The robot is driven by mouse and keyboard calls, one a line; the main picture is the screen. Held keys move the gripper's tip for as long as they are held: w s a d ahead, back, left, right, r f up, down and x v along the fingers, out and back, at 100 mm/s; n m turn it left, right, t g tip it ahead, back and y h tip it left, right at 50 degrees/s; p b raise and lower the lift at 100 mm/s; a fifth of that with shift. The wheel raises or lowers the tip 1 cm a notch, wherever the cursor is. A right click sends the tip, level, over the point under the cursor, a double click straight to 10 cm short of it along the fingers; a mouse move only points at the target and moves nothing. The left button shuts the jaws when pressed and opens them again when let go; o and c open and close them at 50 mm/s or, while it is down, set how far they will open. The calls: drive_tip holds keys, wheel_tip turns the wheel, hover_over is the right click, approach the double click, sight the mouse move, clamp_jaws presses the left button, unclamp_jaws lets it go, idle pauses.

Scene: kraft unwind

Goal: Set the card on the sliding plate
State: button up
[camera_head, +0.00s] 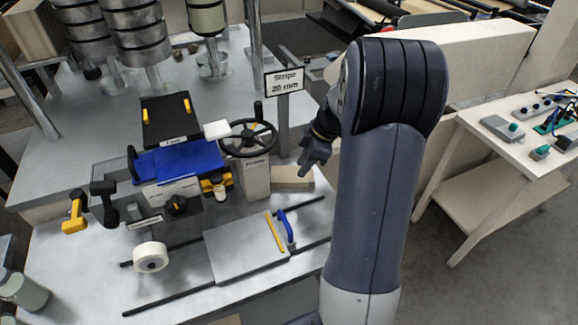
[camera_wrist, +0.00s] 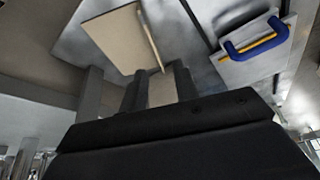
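The card appears as a beige, flat-topped piece (camera_head: 293,178) on the bench right of the handwheel post; whether it is one card or a stack is unclear. In the wrist view a large beige face (camera_wrist: 108,40) with a thin pale edge lies just beyond my fingers. The sliding plate (camera_head: 240,252) is a flat grey plate on dark rails, with a yellow strip and blue handle; part of it shows in the wrist view (camera_wrist: 240,72). My gripper (camera_head: 307,165) is just above the beige piece. Its fingers (camera_wrist: 160,88) stand apart, with beige visible between them; no grip is evident.
A handwheel (camera_head: 248,138) on a post and a sign post (camera_head: 283,120) stand close to my gripper. A white tape roll (camera_head: 151,257) lies left of the plate. The plate's grey top looks bare. A side table (camera_head: 520,140) with small devices is at right.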

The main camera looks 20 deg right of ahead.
sight(295, 179)
drive_tip(key=shift+d+p+x, duration=0.15)
drive_tip(key=shift+p+x, duration=0.35)
drive_tip(key=shift+x, duration=1.35)
drive_tip(key=shift+d+p+x, duration=0.15)
drive_tip(key=shift+p+x, duration=0.3)
drive_tip(key=shift+x, duration=1.45)
drive_tip(key=shift+w, duration=0.2)
drive_tip(key=shift+c, duration=0.3)
clamp_jaws()
